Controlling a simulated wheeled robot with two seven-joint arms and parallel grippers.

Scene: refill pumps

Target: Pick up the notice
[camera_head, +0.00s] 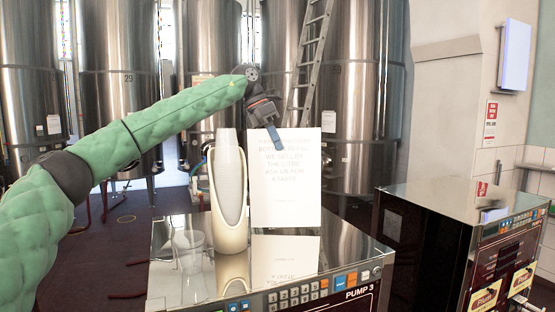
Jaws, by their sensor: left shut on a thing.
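The notice (286,195) is a white upright sheet with several lines of faint print, above the shiny top of the pump marked PUMP 3 (330,300). Its reflection shows in the pump top below it. My left gripper (277,140) reaches in from the left and is shut on the top edge of the notice, in front of its upper middle. The fingers hide a bit of the print. I cannot tell whether the notice's lower edge touches the pump top. My right gripper is not in view.
A cream cup holder (229,215) with stacked clear cups stands just left of the notice, close to it. A clear cup (188,262) is at the pump top's left. A second pump (440,205) stands at right. Steel tanks (115,80) and a ladder (308,65) are behind.

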